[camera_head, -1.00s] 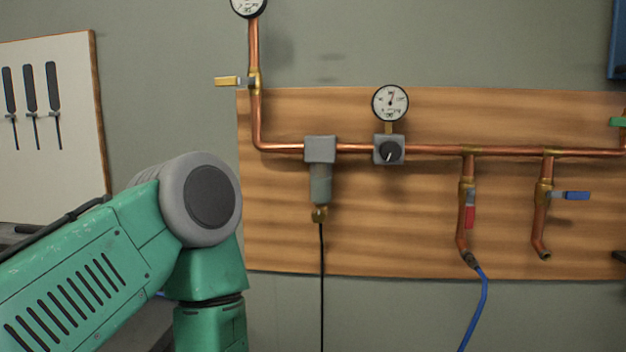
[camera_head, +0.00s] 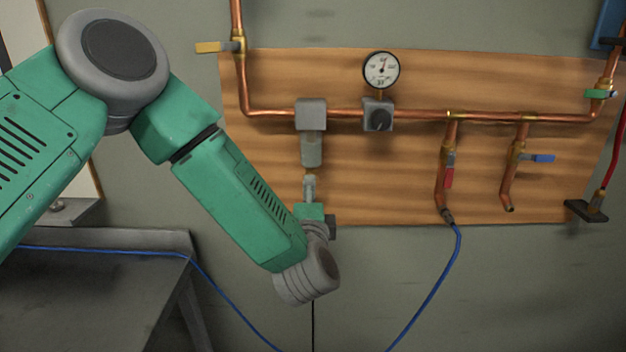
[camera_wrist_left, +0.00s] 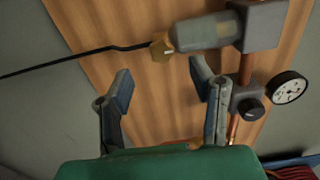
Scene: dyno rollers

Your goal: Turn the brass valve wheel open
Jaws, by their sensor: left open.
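The small brass valve wheel (camera_wrist_left: 161,50) sits at the end of the grey filter bowl (camera_wrist_left: 206,33), with a black line running from it, in the left wrist view. In the head view the bowl (camera_head: 311,150) hangs below its grey block, and my gripper mostly hides the brass piece. My left gripper (camera_head: 310,188) is just below the bowl in the head view. In the left wrist view my left gripper (camera_wrist_left: 162,84) is open and empty, its fingers apart; the wheel appears beyond the gap between the fingertips, and I see no contact. My right gripper is out of view.
A copper pipe (camera_head: 345,115) runs along the wooden board (camera_head: 395,180), with a regulator knob (camera_head: 378,118) and gauge (camera_head: 381,70) right of the filter. A blue hose (camera_head: 432,288) hangs below. A grey bench (camera_head: 90,290) stands at lower left.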

